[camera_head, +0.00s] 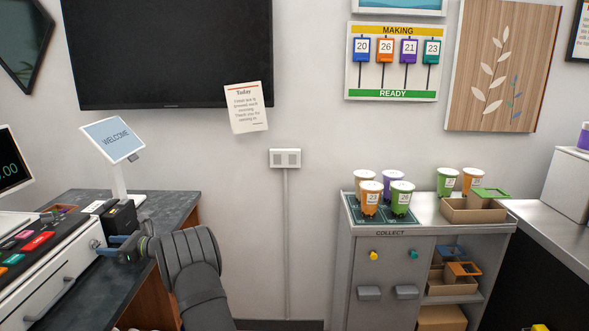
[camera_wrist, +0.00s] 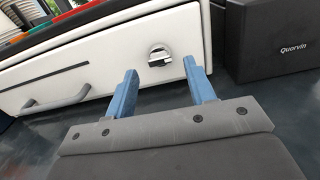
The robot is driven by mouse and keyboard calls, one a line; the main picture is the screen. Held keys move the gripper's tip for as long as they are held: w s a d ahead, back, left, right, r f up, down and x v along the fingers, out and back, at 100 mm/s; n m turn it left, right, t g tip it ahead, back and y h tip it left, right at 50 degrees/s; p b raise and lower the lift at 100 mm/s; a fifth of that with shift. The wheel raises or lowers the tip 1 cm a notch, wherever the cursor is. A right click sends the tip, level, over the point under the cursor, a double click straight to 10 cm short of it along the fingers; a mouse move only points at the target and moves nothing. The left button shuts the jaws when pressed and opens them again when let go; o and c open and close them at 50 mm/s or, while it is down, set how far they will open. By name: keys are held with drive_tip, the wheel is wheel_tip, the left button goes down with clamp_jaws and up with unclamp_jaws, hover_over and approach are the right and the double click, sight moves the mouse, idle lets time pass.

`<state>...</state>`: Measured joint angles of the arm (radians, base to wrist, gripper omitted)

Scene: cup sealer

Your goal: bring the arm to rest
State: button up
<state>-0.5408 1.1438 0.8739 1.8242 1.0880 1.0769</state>
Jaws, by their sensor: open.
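My gripper (camera_head: 112,247) is at the lower left in the head view, at the end of my dark arm, close to the front of the white cash drawer unit. In the wrist view its two blue fingers (camera_wrist: 160,90) are apart with nothing between them. They point at the white drawer front (camera_wrist: 100,80), near its round metal lock (camera_wrist: 159,57). The lock is beyond the fingertips; I cannot tell whether a finger touches the drawer front. The drawer has a grey handle (camera_wrist: 57,100) and looks shut.
A black box (camera_wrist: 270,45) marked Quorvin stands right of the drawer unit on the dark counter (camera_head: 165,208). A welcome screen (camera_head: 114,138) stands behind. At right, a collect cabinet (camera_head: 385,245) holds several lidded cups and cardboard carriers. Open space lies between counter and cabinet.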

drive_tip(key=d, duration=1.4)
approach(99, 245)
drive_tip(key=a, duration=0.9)
drive_tip(key=shift+w+d+n, duration=0.1)
drive_tip(key=shift+d+n, duration=0.05)
drive_tip(key=shift+n, duration=0.65)
drive_tip(key=n, duration=1)
drive_tip(key=shift+n, duration=0.4)
drive_tip(key=n, duration=0.4)
